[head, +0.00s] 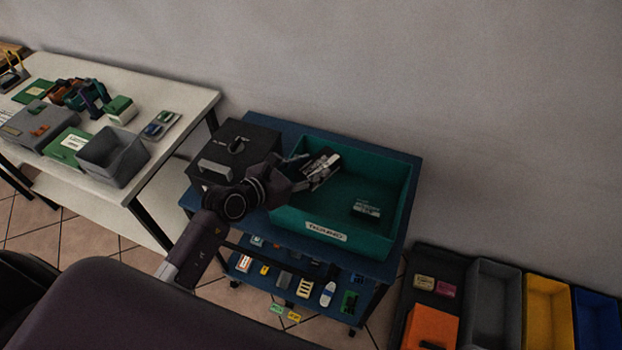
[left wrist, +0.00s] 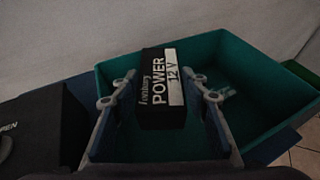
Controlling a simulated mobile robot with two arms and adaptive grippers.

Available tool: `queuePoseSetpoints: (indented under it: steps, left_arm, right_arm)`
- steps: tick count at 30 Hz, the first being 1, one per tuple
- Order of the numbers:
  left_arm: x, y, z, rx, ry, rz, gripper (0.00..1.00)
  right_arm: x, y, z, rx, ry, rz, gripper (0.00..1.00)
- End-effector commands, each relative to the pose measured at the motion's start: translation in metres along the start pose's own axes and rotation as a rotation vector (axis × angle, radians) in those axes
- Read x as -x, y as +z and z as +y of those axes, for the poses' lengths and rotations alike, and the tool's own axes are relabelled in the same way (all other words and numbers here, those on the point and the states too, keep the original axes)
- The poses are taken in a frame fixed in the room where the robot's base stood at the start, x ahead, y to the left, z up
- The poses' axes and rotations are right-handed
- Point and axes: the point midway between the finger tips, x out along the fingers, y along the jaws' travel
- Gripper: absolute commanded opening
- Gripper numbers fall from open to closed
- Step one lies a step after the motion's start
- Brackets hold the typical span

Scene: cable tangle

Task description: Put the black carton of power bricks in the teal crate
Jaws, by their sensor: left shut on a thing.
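The black carton (left wrist: 160,88), with a white "POWER 12 V" label, is held between the fingers of my left gripper (left wrist: 160,112). In the head view, my left gripper (head: 305,178) comes in over the left side of the teal crate (head: 390,232), with the carton (head: 322,166) at its fingertips. The carton is over the crate's opening near its back left; whether it touches the crate floor I cannot tell. The crate also shows in the left wrist view (left wrist: 225,48), behind and beneath the carton. My right gripper is out of view.
A black box (head: 245,142) stands left of the crate on the blue cart (head: 283,125). A small pale-labelled item (head: 366,208) lies in the crate's right part; the floor around it is bare. A white table (head: 185,95) is at left, coloured bins (head: 548,310) at lower right.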

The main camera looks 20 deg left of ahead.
Motion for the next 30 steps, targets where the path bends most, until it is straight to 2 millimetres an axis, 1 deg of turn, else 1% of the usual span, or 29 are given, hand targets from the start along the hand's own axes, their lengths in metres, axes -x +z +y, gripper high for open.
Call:
queuePoseSetpoints:
  steps: [1,3,5,9,12,18,22,30]
  left_arm:
    - [-0.002,-0.003,0.000,0.000,-0.001,-0.003,0.06]
    - [-0.004,-0.006,0.000,-0.002,0.000,-0.005,0.06]
    - [-0.006,-0.012,0.000,0.000,-0.001,-0.002,0.06]
    - [-0.015,-0.033,0.000,0.000,-0.001,-0.002,0.06]
    - [-0.019,-0.043,0.001,-0.001,0.000,-0.003,0.06]
    - [-0.020,-0.044,0.001,-0.002,0.001,-0.005,0.06]
    - [-0.020,-0.045,0.000,-0.001,0.001,-0.005,0.06]
    - [-0.023,-0.053,0.000,0.000,0.000,-0.005,0.06]
  right_arm:
    - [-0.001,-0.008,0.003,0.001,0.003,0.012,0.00]
    - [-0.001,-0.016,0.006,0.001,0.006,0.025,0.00]
    - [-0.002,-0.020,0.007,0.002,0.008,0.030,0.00]
    - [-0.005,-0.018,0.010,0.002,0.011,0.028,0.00]
    - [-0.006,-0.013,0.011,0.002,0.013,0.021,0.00]
    - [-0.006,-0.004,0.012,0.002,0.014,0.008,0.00]
    - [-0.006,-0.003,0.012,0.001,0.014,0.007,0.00]
    - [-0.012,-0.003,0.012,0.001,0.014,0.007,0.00]
